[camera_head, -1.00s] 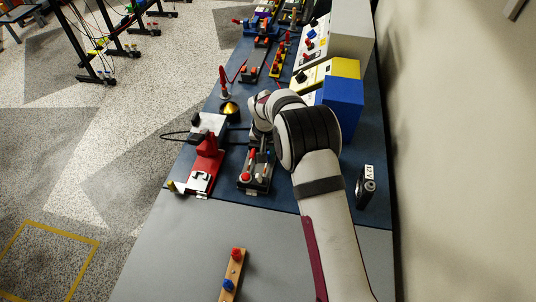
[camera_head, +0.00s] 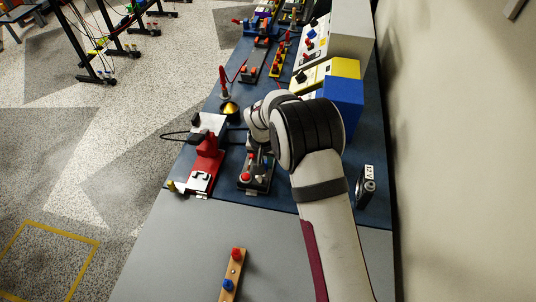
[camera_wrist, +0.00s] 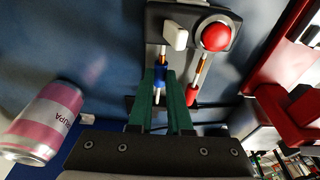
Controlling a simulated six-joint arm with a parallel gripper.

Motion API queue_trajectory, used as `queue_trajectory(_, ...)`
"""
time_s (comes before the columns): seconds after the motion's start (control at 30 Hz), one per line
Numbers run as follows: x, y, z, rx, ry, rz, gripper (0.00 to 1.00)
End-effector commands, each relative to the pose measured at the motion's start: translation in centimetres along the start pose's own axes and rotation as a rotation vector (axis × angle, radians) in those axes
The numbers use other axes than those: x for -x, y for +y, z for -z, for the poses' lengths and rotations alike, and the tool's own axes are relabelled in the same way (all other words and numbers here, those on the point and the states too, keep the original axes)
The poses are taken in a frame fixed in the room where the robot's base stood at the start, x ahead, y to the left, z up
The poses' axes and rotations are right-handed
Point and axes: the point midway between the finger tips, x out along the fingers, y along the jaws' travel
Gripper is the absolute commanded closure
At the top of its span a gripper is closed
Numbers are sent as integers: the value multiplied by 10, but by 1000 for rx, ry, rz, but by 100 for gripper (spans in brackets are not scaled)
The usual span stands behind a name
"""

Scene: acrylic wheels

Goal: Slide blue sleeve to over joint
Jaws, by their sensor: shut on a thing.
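The blue sleeve (camera_wrist: 160,74) sits on a wire between the green fingers of my gripper (camera_wrist: 161,80) in the wrist view. The gripper is shut on it. A copper-coloured stretch of wire (camera_wrist: 163,53) shows above the sleeve, and a pale tip (camera_wrist: 157,96) shows below it. The wire runs up to a white block (camera_wrist: 175,35) on a dark fixture (camera_wrist: 186,13). In the head view the fixture (camera_head: 252,187) stands on the blue mat, and my arm hides the gripper. I cannot tell exactly where the joint lies.
Beside the sleeve are a red knob (camera_wrist: 216,37) and a second wire with a red sleeve (camera_wrist: 192,95). A red stand (camera_head: 207,160) is left of the fixture. A pink can (camera_wrist: 45,122) lies left in the wrist view. A blue-sided box (camera_head: 343,100) stands at right.

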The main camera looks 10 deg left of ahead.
Motion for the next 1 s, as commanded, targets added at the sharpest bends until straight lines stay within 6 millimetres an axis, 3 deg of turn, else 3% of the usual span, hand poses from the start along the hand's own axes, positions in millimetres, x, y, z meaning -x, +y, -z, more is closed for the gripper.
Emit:
queue_trajectory(0.9, 4, 0, -18, 1, 0, -1, 100)
queue_trajectory(0.93, 4, 0, -18, 1, 0, 0, 78)
queue_trajectory(1.0, 4, 0, -18, 1, 0, 0, 65)
